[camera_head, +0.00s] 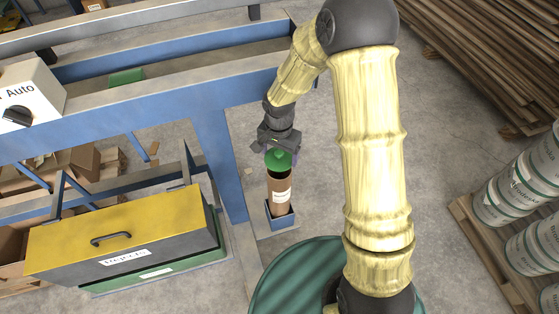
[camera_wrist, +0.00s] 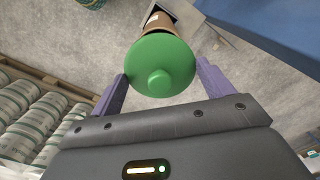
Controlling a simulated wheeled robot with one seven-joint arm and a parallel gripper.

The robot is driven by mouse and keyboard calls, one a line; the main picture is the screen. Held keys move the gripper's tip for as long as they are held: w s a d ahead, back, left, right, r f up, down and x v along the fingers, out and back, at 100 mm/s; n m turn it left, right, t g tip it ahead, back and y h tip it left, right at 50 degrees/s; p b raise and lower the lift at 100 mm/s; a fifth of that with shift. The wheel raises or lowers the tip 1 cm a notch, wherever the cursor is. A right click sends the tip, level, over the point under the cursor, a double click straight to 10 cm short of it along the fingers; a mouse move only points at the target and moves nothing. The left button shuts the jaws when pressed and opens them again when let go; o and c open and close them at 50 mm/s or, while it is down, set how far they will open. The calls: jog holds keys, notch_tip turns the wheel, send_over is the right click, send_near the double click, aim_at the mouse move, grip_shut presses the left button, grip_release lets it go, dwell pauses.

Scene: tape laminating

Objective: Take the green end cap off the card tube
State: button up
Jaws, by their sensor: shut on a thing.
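The green end cap (camera_head: 278,159) is a round disc with a raised knob in its middle. My gripper (camera_head: 277,152) is shut on it, and the purple fingers stand on either side of the cap (camera_wrist: 160,64) in the wrist view. The brown card tube (camera_head: 280,191) with a white label stands upright in a small blue holder (camera_head: 280,219). A dark band, seemingly the tube's open mouth, shows just below the cap in the head view, so the cap appears slightly above the tube. In the wrist view the cap hides most of the tube (camera_wrist: 158,21).
A blue frame (camera_head: 213,150) stands left of the tube. A yellow-topped box (camera_head: 110,228) with a black handle is at lower left. A green drum (camera_head: 290,275) is in front. White rolls (camera_head: 525,190) on a pallet are at right. Grey floor is clear right of the tube.

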aim_at(280, 152)
notch_tip(280, 152, up, 5)
jog(key=shift+f, duration=0.1)
dwell(0.7)
